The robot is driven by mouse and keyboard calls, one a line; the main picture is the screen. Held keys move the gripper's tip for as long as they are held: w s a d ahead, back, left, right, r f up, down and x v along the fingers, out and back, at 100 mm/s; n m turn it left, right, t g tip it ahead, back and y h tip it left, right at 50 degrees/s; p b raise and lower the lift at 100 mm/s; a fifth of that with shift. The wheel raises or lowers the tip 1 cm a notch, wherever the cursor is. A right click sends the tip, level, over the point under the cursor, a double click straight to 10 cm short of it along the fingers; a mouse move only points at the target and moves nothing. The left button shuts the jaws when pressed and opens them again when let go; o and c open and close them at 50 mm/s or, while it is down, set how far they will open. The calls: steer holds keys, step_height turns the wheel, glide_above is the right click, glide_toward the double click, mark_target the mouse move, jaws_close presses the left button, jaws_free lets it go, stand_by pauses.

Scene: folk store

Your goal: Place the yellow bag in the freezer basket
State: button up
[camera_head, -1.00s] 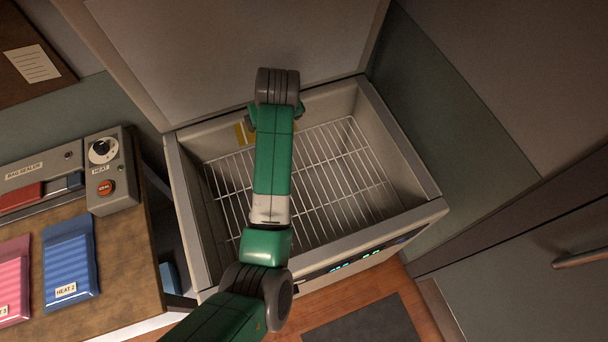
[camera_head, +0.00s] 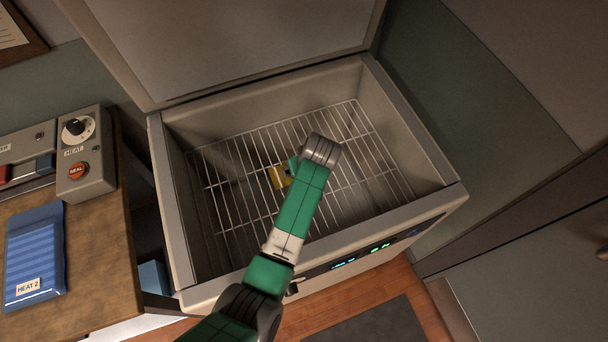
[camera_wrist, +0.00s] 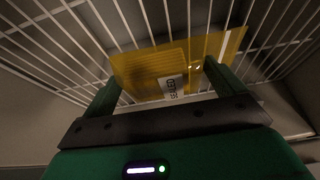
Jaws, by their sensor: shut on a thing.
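My gripper is shut on the bag. In the head view the bag (camera_head: 277,178) shows as a small yellow patch left of my wrist, and my gripper (camera_head: 292,166) is mostly hidden by the arm. The bag is inside the open freezer, over the wire basket (camera_head: 225,205). The basket's wires also show beyond the bag in the wrist view (camera_wrist: 60,12). I cannot tell whether the bag touches the wires.
The freezer lid (camera_head: 230,40) stands open at the back. The freezer's front rim (camera_head: 400,222) and side walls surround the basket. A table at left holds a sealer with a heat knob (camera_head: 77,128) and a blue bag (camera_head: 36,252) labelled HEAT 2. The basket is otherwise empty.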

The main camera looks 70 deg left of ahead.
step_height(320, 180, down, 4)
steer(key=shift+f+b, duration=0.1)
steer(key=shift+b, duration=0.7)
steer(key=shift+w, duration=0.1)
steer(key=o, duration=0.7)
steer(key=shift+c, duration=0.2)
steer(key=p+v, duration=0.5)
steer(key=v, duration=0.7)
